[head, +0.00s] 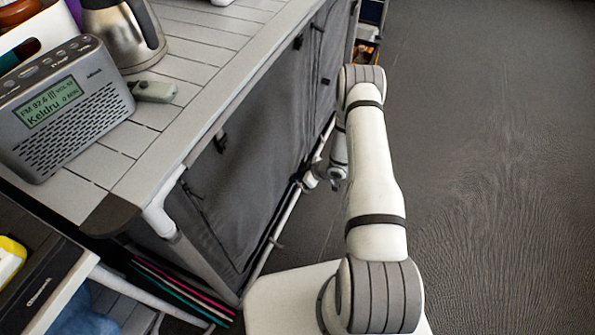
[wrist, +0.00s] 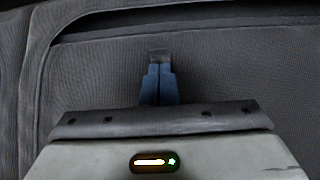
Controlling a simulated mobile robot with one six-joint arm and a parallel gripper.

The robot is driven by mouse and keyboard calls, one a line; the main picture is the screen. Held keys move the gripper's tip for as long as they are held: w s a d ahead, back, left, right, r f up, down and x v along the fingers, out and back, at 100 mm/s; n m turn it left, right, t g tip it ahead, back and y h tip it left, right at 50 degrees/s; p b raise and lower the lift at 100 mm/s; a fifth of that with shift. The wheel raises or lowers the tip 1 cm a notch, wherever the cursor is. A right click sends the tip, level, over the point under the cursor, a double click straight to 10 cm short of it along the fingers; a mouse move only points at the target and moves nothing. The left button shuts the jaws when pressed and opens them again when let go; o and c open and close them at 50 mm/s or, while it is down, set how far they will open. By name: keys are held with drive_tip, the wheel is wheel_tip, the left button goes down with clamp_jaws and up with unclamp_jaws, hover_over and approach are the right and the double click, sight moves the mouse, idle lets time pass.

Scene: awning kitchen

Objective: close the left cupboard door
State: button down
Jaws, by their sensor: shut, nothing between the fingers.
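The cupboard's dark grey fabric front (head: 240,165) runs along the counter's side in the head view, with small black tabs on it. I cannot tell surely where the left door's edges lie or how far it stands open. In the wrist view a grey fabric panel (wrist: 90,85) fills most of the picture, with a dark gap along its top edge. My gripper (wrist: 160,60) has its blue fingers together and empty, pointing at this panel; contact cannot be told.
The slatted counter (head: 205,50) carries a radio (head: 65,105) and a metal kettle (head: 125,35). A lower shelf unit (head: 40,275) stands at the near left. The dark floor (head: 490,150) on the right is clear.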

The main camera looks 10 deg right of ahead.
drive_tip(key=shift+f+b, duration=0.7)
drive_tip(key=shift+f, duration=0.95)
drive_tip(key=shift+f, duration=0.1)
drive_tip(key=p+v, duration=0.5)
drive_tip(key=v, duration=0.5)
drive_tip(key=shift+r, duration=0.3)
drive_tip(key=shift+d+p, duration=0.1)
drive_tip(key=shift+p, duration=0.2)
